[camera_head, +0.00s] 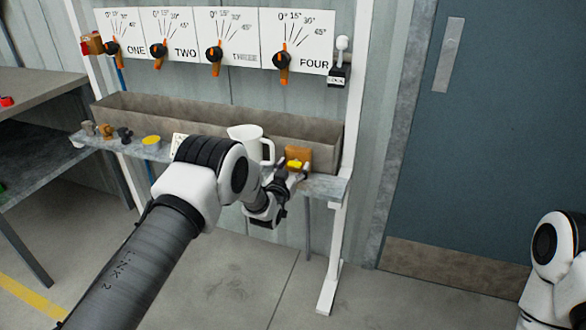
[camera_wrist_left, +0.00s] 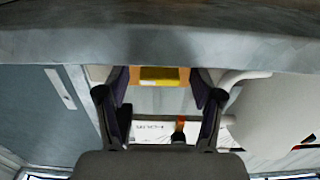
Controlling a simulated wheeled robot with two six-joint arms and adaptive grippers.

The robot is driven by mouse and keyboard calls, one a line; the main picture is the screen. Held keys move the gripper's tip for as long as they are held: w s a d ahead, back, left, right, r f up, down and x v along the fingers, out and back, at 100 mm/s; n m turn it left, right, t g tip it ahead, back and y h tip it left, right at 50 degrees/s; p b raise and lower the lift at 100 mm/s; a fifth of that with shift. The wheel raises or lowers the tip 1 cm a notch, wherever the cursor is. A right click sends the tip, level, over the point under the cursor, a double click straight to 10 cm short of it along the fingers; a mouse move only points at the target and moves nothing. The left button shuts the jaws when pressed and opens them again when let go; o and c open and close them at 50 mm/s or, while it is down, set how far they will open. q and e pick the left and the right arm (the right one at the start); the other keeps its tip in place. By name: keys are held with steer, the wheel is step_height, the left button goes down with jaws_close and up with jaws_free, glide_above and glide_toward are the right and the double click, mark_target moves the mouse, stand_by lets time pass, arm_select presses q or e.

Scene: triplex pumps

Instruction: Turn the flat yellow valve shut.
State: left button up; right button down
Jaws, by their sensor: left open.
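The flat yellow valve (camera_head: 295,164) sits on an orange-brown block (camera_head: 300,153) at the right end of the grey shelf. My left gripper (camera_head: 291,175) is at the shelf's front edge, right by the valve. In the left wrist view the yellow valve (camera_wrist_left: 160,77) shows as a flat bar between the two dark fingers, which stand apart on either side of it. The gripper is open. I cannot tell whether the fingers touch the valve. My right gripper is out of view.
A white pitcher (camera_head: 243,143) stands close left of the valve. A yellow disc (camera_head: 151,141) and several small fittings sit farther left on the shelf (camera_head: 326,187). A long trough (camera_head: 210,118) runs behind. Dials with orange-handled knobs (camera_head: 215,55) hang above.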

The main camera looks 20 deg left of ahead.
arm_select(q)
steer(key=c, duration=1.1)
steer(key=shift+c, duration=0.2)
steer(key=shift+n, duration=0.4)
steer(key=n+b, duration=0.1)
steer(key=n, duration=0.2)
steer(key=n+b, duration=0.1)
steer(key=n, duration=0.8)
steer(key=shift+n+b, duration=0.3)
steer(key=shift+b, duration=0.1)
steer(key=shift+n, duration=2.3)
